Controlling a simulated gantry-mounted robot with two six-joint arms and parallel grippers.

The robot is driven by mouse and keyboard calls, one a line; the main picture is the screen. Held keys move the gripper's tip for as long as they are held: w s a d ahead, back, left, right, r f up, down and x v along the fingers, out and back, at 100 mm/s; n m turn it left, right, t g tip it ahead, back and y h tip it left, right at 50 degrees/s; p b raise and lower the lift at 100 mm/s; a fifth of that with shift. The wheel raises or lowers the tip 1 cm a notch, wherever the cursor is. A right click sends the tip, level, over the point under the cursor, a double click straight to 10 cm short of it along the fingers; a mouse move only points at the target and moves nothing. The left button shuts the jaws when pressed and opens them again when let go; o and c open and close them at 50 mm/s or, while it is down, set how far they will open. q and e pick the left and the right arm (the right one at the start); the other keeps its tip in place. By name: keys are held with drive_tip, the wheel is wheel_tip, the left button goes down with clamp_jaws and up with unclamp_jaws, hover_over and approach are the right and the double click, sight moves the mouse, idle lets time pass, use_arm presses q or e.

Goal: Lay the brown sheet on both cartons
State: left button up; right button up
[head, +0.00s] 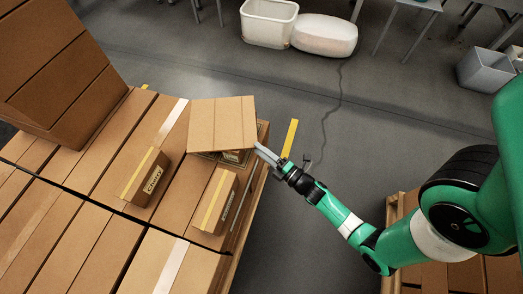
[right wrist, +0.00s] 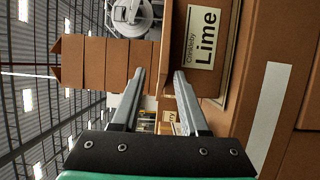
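The brown sheet (head: 220,120), with creases across it, lies in the upper middle of the head view at the pallet's right side. A carton (head: 234,156) shows partly under its front edge. Two small cartons with yellow tape stand apart on the load, one to the left (head: 145,180) and one nearer (head: 216,205). My right gripper (head: 262,151) is at the sheet's front right corner. In the right wrist view its fingers (right wrist: 159,72) are spread apart; I cannot tell whether the sheet's edge lies between them. A Lime label (right wrist: 205,35) faces it. My left gripper is out of view.
Larger cartons (head: 92,240) form the flat load around the small ones. A tall stack (head: 65,70) stands at the upper left. Open grey floor (head: 370,120) lies to the right. A white bin (head: 268,25) stands far back.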

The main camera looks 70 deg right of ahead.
drive_tip(key=p+v, duration=0.5)
drive_tip(key=v, duration=0.7)
drive_tip(key=shift+r, duration=0.25)
